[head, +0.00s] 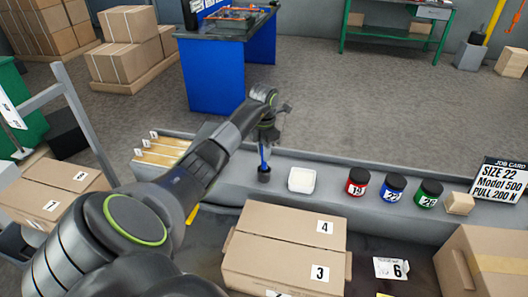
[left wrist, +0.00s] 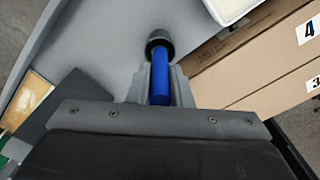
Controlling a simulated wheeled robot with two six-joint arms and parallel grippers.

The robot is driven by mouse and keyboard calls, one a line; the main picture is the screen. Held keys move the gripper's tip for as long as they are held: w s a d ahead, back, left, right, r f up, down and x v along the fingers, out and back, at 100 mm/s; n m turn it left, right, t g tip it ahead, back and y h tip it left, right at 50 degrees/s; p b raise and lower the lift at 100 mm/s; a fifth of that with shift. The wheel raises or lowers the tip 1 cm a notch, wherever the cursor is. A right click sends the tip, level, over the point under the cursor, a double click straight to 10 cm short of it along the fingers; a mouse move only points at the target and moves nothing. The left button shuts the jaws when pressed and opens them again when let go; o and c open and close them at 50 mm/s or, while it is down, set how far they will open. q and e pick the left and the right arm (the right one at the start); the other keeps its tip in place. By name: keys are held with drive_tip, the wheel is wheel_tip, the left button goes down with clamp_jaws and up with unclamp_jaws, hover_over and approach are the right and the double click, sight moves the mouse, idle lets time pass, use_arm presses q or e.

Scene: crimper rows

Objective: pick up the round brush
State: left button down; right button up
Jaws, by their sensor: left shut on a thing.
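The round brush (head: 264,173) has a blue handle and a dark round head. It is upright, head down, at the grey shelf, left of the white tub; I cannot tell whether its head touches the shelf. My left gripper (head: 266,141) is above it, shut on the upper part of the blue handle. In the left wrist view the brush (left wrist: 159,47) sticks out between the fingers of my left gripper (left wrist: 157,84), its dark head at the far end. The fingers hide part of the handle. My right gripper is not in view.
On the grey shelf (head: 330,197) stand a white tub (head: 302,180), red (head: 357,181), blue (head: 393,187) and green (head: 428,193) jars, a small wooden block (head: 460,203) and a job card (head: 499,180). Cardboard boxes (head: 275,230) stand in front. A wooden rack (head: 160,151) is left.

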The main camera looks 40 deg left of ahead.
use_arm(q)
drive_tip(key=shift+r, duration=0.1)
drive_tip(key=shift+r, duration=0.35)
wheel_tip(320, 180, up, 3)
drive_tip(key=shift+r+b, duration=0.1)
drive_tip(key=shift+b, duration=0.4)
wheel_tip(320, 180, up, 4)
drive_tip(key=shift+p, duration=1.2)
drive_tip(key=shift+r+p, duration=0.95)
drive_tip(key=shift+p, duration=0.05)
